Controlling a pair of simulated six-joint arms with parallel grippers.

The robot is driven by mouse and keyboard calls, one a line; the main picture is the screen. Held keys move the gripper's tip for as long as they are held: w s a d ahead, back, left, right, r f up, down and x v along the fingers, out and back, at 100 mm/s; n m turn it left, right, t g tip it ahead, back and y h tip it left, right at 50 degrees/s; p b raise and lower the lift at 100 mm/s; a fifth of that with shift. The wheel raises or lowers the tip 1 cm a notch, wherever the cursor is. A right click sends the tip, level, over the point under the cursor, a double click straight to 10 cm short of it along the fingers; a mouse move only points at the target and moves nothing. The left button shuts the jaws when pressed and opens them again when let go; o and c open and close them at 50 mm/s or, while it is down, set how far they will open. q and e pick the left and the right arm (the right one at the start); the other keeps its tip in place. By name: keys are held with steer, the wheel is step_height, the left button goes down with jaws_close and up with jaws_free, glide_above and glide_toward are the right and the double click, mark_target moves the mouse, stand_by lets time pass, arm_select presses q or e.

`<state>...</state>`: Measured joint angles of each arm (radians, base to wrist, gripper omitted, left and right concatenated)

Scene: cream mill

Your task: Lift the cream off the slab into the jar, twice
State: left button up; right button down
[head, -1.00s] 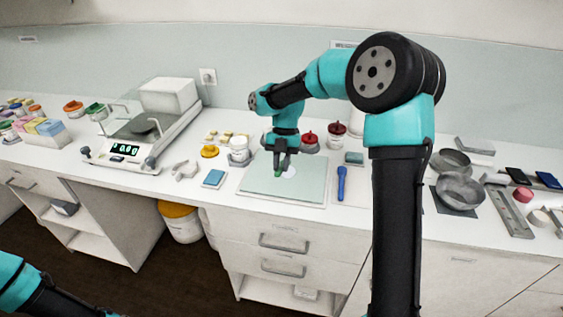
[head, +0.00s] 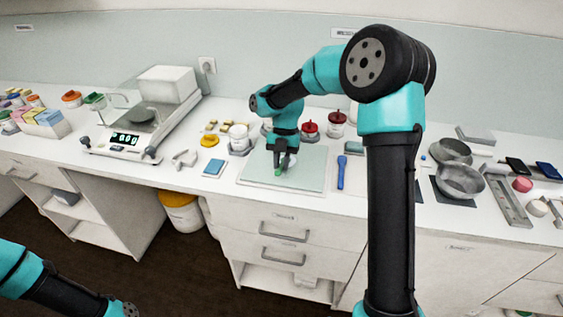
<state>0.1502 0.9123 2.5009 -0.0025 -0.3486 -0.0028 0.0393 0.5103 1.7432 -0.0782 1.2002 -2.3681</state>
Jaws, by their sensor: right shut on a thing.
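The pale green slab (head: 312,180) lies near the counter's front edge. A white patch of cream (head: 292,162) shows on it, partly hidden by my right gripper. My right gripper (head: 281,162) is over the slab, shut on a small tool with a green end (head: 279,172). The tool's lower end is too small to tell whether it touches the slab. A white jar (head: 239,137) stands behind the slab to the left, with a yellow lid (head: 210,140) lying beside it. My left arm shows at the lower left, but its gripper is out of view.
A blue spatula-like tool (head: 341,172) lies right of the slab and a blue block (head: 214,169) left of it. Red-lidded jars (head: 336,122) stand behind. A balance (head: 125,145) is at left; metal bowls (head: 460,181) are at right.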

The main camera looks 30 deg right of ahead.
steer(key=shift+f, duration=0.7)
stand_by(2.0)
steer(key=shift+r, duration=0.1)
steer(key=shift+r, duration=3)
steer(key=shift+w, duration=0.1)
